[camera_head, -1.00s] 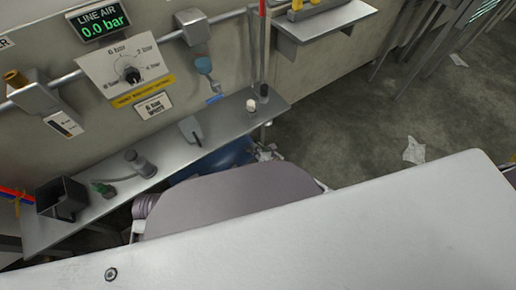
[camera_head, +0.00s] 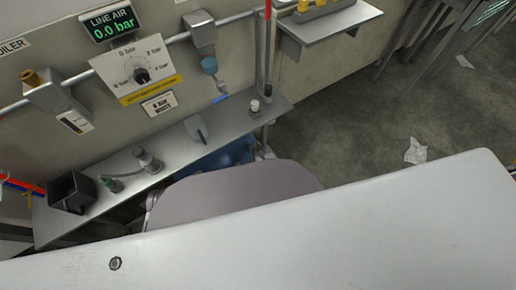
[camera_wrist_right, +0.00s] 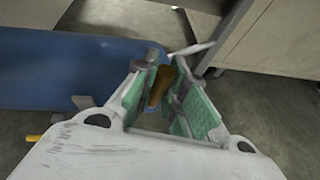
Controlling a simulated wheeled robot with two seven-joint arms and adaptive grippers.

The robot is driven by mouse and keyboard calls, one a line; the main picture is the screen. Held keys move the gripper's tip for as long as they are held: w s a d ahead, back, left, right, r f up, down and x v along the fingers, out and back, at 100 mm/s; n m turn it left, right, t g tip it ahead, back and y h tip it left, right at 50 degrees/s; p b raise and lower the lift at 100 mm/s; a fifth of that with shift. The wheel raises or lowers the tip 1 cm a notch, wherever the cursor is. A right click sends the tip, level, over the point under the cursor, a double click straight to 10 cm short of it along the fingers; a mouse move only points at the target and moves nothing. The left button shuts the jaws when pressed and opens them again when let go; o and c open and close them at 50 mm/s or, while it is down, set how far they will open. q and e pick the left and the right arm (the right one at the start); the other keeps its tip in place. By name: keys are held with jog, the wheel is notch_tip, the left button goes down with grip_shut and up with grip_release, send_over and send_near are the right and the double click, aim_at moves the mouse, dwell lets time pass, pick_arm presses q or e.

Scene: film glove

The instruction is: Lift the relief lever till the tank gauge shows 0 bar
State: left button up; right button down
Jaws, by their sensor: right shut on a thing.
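The blue tank (camera_wrist_right: 85,65) fills the left of the right wrist view, and a strip of it (camera_head: 225,155) shows below the bench in the head view. My right gripper (camera_wrist_right: 172,88) has green-padded fingers closed about a brown, brass-like piece (camera_wrist_right: 161,86), which seems to be the relief lever. Its far end and its mounting are hidden by the fingers. In the head view, only a small grey part near the tank's right end may be this gripper. The tank gauge is not seen in either view. My left gripper is not in view.
A narrow bench (camera_head: 175,155) along the wall carries a black bin (camera_head: 72,192) and small fittings. The LINE AIR display (camera_head: 112,24) above reads 0.0 bar. A dial panel (camera_head: 136,70) hangs below it. Open floor with a paper scrap (camera_head: 415,151) lies right.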

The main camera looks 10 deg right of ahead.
dwell(0.4)
jog(key=c, duration=1.5)
grip_release()
jog(key=shift+o, duration=0.2)
jog(key=shift+r, duration=4.95)
